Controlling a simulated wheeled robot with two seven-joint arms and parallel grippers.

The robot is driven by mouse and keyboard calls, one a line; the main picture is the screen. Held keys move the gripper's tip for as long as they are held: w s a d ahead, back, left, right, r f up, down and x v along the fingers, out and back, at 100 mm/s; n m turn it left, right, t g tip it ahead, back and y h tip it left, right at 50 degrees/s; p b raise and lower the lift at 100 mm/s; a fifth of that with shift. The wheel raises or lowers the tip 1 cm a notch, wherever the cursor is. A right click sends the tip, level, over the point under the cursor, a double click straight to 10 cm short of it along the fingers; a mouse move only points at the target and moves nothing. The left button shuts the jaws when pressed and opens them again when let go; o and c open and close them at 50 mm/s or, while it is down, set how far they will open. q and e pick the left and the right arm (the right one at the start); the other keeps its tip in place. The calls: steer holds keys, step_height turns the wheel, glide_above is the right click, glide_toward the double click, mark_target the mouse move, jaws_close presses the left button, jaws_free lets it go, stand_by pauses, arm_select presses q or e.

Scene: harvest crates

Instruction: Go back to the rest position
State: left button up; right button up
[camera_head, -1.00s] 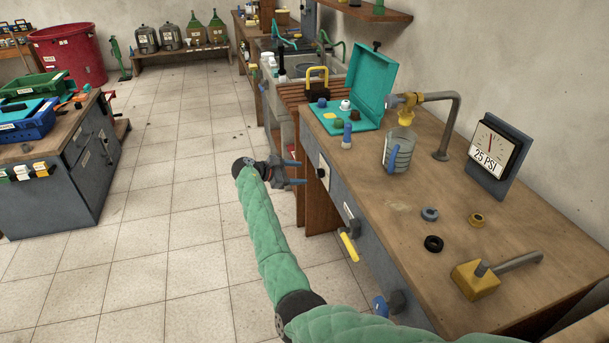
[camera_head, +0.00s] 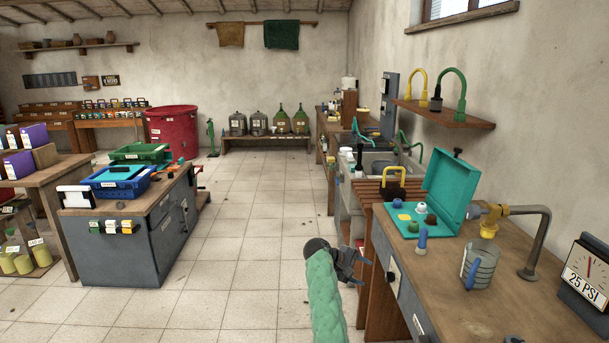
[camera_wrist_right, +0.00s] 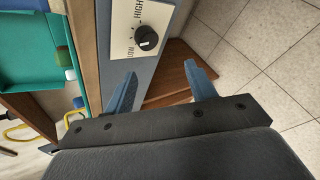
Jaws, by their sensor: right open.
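My right gripper (camera_head: 362,268) is at the end of my green-sleeved arm, over the floor just left of the wooden workbench (camera_head: 470,290). In the right wrist view its two blue fingers (camera_wrist_right: 158,88) are apart with nothing between them. Beyond them is the bench's front with a black dial (camera_wrist_right: 146,38) on a plate marked LOW and HIGH. The gripper looks a short way off the bench front; I cannot tell the exact gap. My left gripper is not in view.
On the bench are an open teal case (camera_head: 448,190), a clear jug (camera_head: 480,268), a bent pipe with a yellow fitting (camera_head: 530,240) and a 25 PSI gauge (camera_head: 588,275). A grey cabinet (camera_head: 120,245) with crates stands left. The tiled floor (camera_head: 245,240) between is clear.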

step_height(320, 180, up, 12)
steer(key=s+a+m+t+y, duration=0.2)
steer(key=m+t+y, duration=0.2)
steer(key=m+y, duration=0.15)
steer(key=s+a+m+t+y, duration=0.2)
steer(key=s+y, duration=0.2)
steer(key=s, duration=0.7)
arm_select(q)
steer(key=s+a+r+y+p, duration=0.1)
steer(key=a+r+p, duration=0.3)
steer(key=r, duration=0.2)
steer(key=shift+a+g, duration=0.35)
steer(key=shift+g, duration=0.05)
arm_select(e)
steer(key=s+f+g+y, duration=0.1)
steer(key=s+f, duration=0.6)
steer(key=s, duration=1)
steer(key=s+a+f+n+g+y, duration=0.1)
steer(key=s+f+g, duration=0.2)
steer(key=s+f, duration=0.5)
steer(key=s+f+n+g+y, duration=0.1)
steer(key=s+f, duration=0.7)
steer(key=s, duration=1.8)
steer(key=shift+s+a+g, duration=0.2)
steer(key=shift+a+g, duration=0.05)
steer(key=shift+g, duration=0.55)
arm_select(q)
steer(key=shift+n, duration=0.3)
arm_select(e)
steer(key=shift+f, duration=0.1)
